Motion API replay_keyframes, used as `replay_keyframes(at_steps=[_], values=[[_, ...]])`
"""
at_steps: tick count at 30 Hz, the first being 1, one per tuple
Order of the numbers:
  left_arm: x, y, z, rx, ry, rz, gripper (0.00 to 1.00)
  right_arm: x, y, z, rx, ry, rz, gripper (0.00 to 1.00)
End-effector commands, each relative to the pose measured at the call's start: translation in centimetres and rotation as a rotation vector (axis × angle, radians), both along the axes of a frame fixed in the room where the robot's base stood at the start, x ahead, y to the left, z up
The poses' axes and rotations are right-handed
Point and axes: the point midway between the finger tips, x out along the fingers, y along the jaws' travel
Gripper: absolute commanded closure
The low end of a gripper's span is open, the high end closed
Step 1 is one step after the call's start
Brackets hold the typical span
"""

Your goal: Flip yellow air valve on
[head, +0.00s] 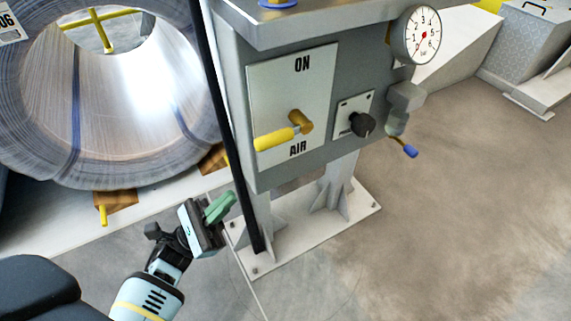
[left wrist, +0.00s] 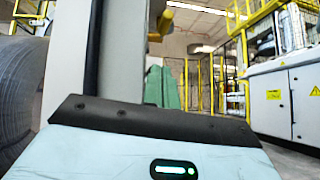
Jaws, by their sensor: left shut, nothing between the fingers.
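The yellow air valve handle (head: 276,137) is on a white plate (head: 291,100) marked ON at the top and AIR at the bottom. The handle points left and slightly down from its pivot. A yellow part (left wrist: 165,20), likely the handle, shows at the top of the left wrist view. My left gripper (head: 219,207) is shut and empty. It is below and left of the handle, apart from it, near the panel's post. Its green fingers (left wrist: 162,87) also show in the left wrist view. My right gripper is in neither view.
A black knob (head: 362,124) is right of the valve plate. A pressure gauge (head: 423,34) and a blue-tipped lever (head: 404,146) are at the panel's right side. A large metal coil (head: 45,100) is at the left. A black vertical strip (head: 222,110) runs along the panel's left edge.

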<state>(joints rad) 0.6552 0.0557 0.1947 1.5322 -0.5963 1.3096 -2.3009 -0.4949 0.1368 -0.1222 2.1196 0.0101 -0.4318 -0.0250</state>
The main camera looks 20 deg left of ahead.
Motion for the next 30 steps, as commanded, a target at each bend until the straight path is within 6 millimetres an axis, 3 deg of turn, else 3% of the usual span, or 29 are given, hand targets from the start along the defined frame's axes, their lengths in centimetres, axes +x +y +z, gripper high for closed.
replay_keyframes(at_steps=[3,17,23,30], values=[[0.2,0.0,-0.9,0.008,-0.01,0.005,1.0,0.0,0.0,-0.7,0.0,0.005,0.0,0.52],[0.2,-0.1,-0.8,0.01,-0.016,0.005,1.0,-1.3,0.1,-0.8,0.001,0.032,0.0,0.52],[1.1,-1.0,0.5,0.009,-0.017,0.005,1.0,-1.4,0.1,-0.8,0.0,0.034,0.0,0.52],[3.2,-3.3,3.6,0.01,-0.019,0.004,1.0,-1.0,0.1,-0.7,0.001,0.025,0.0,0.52]])
